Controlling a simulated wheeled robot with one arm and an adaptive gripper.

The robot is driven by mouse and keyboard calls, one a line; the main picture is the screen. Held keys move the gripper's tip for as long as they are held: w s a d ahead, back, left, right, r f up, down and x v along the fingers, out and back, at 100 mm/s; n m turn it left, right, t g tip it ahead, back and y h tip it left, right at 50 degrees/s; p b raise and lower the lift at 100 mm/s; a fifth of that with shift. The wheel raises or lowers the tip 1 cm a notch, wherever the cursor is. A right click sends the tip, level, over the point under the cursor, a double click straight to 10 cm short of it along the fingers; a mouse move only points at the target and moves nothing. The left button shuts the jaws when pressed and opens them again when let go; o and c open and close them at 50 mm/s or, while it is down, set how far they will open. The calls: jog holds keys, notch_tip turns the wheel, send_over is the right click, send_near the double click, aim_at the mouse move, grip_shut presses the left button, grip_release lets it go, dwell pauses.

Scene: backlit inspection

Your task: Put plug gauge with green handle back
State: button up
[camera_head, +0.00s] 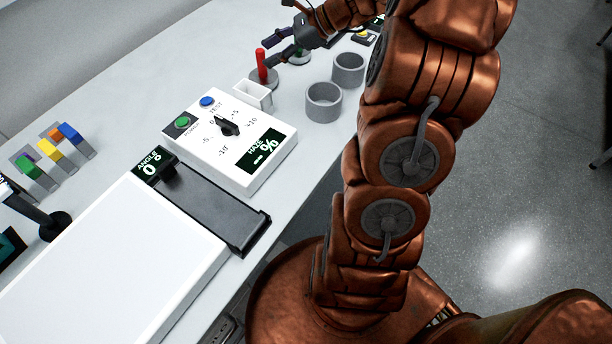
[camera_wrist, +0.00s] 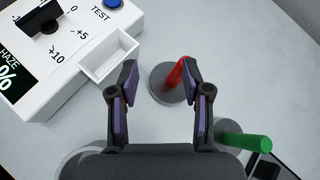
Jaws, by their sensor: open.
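The plug gauge with the green handle (camera_wrist: 246,141) lies to the right of my gripper in the wrist view, its handle leaning right over a grey round base. In the head view it is mostly hidden behind my gripper (camera_head: 272,49). A second gauge with a red handle (camera_head: 261,66) stands on a round grey base. In the wrist view, the red handle (camera_wrist: 176,74) shows beside the right finger of my gripper (camera_wrist: 160,80). My gripper is open, with nothing held between its fingers. Whether the right finger touches the red handle, I cannot tell.
Two open grey cups (camera_head: 349,69) (camera_head: 324,102) stand near the table's right edge. A white box (camera_head: 253,95) adjoins the haze tester (camera_head: 228,145). Coloured blocks in a holder (camera_head: 50,152) sit at the left.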

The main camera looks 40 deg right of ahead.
jog(key=s+a+n+g, duration=0.1)
jog(key=s+a+n, duration=0.1)
jog(key=a, duration=0.2)
jog(key=s+a+n+g, duration=0.1)
jog(key=s+a+n, duration=0.1)
jog(key=a, duration=0.1)
jog(key=s+a+n+g, duration=0.2)
jog(key=a, duration=0.2)
jog(key=shift+s+a+r, duration=0.15)
jog(key=shift+s+a, duration=0.2)
jog(key=s+a+n+g, duration=0.1)
jog(key=s+a, duration=0.1)
jog(key=s, duration=0.1)
jog(key=s+a+n+g+h, duration=0.1)
jog(key=s+a+n, duration=0.1)
jog(key=s+a+n+h, duration=0.1)
jog(key=s+a+n, duration=0.1)
jog(key=s, duration=0.1)
jog(key=shift+s+a+f+g, duration=0.1)
jog(key=shift+s+f+g, duration=0.2)
jog(key=shift+f+g, duration=0.1)
jog(key=s+d+f+n+g+h, duration=0.1)
jog(key=s+f+n+g+h, duration=0.1)
jog(key=s+n+h, duration=0.4)
jog(key=s+n, duration=0.5)
jog(key=s, duration=0.7)
jog(key=shift+s+d+n+h, duration=0.3)
jog(key=shift+n+h, duration=0.1)
jog(key=shift+s, duration=0.1)
